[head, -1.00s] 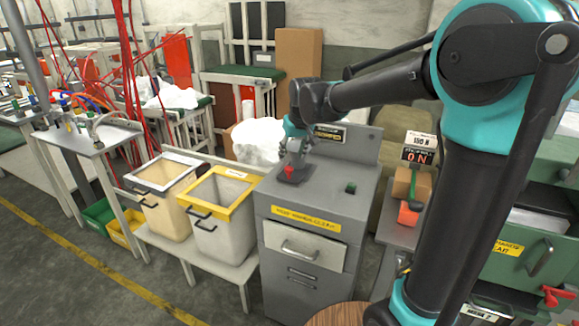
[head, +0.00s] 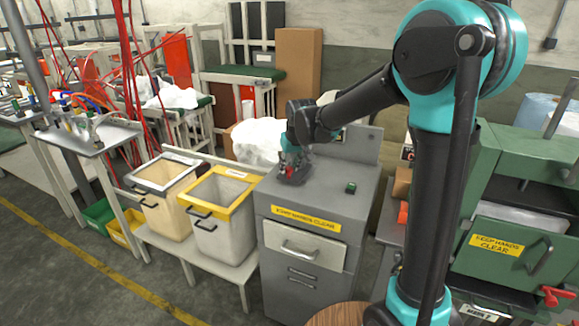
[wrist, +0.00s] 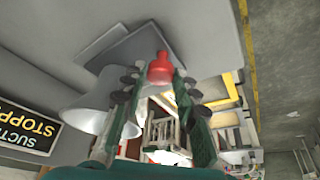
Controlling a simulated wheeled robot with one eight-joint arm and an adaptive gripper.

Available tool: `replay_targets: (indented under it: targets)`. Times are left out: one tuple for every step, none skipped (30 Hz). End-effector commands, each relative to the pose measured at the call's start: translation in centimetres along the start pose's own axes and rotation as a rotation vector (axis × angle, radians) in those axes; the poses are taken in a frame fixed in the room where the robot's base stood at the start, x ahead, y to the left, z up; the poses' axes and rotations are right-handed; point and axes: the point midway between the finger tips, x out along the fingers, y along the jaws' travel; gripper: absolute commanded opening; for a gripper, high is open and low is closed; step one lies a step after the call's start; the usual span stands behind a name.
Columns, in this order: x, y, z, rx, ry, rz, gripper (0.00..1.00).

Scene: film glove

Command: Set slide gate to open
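A red knob (wrist: 160,70) stands on a dark grey plate (wrist: 118,46) in the wrist view; I take it as the slide gate's handle. It is on top of the grey cabinet (head: 330,185), where the knob shows small and partly covered in the head view (head: 289,172). My gripper (wrist: 157,78) has its green fingers spread, one on each side of the knob, with the tips close to it. A gap seems to show at the left finger; contact on the right I cannot tell. Which position the gate is in I cannot tell.
A small green block (head: 351,187) sits on the cabinet top, right of my gripper. A yellow-rimmed bin (head: 228,190) and a grey-rimmed bin (head: 165,173) stand left. A green machine (head: 520,200) stands right.

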Motion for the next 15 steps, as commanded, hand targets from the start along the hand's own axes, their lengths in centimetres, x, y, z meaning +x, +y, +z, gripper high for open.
replay_targets:
  targets:
    - [-0.01, 0.0, 0.0, 0.0, 0.0, 0.0, 0.2]
    - [-0.01, 0.0, 0.0, 0.0, 0.0, 0.0, 0.16]
    - [-0.01, 0.0, 0.0, 0.0, 0.0, 0.0, 0.12]
    - [-0.01, 0.0, 0.0, 0.0, 0.0, 0.0, 0.08]
    - [-0.01, 0.0, 0.0, 0.0, 0.0, 0.0, 0.04]
    - [-0.02, 0.0, 0.0, 0.0, 0.0, 0.0, 0.0]
    - [-0.02, 0.0, 0.0, 0.0, 0.0, 0.0, 0.0]
    - [-0.02, 0.0, 0.0, 0.0, 0.0, 0.0, 0.0]
    - [-0.02, 0.0, 0.0, 0.0, 0.0, 0.0, 0.0]
    - [-0.02, 0.0, 0.0, 0.0, 0.0, 0.0, 0.0]
    - [-0.02, 0.0, 0.0, 0.0, 0.0, 0.0, 0.0]
    - [-0.02, 0.0, 0.0, 0.0, 0.0, 0.0, 0.0]
    - [-0.03, -0.01, 0.01, 0.0, 0.0, 0.0, 0.0]
    - [-0.05, -0.08, 0.06, 0.0, 0.0, 0.0, 0.0]
    - [-0.14, -0.3, 0.25, -0.001, 0.0, 0.0, 0.0]
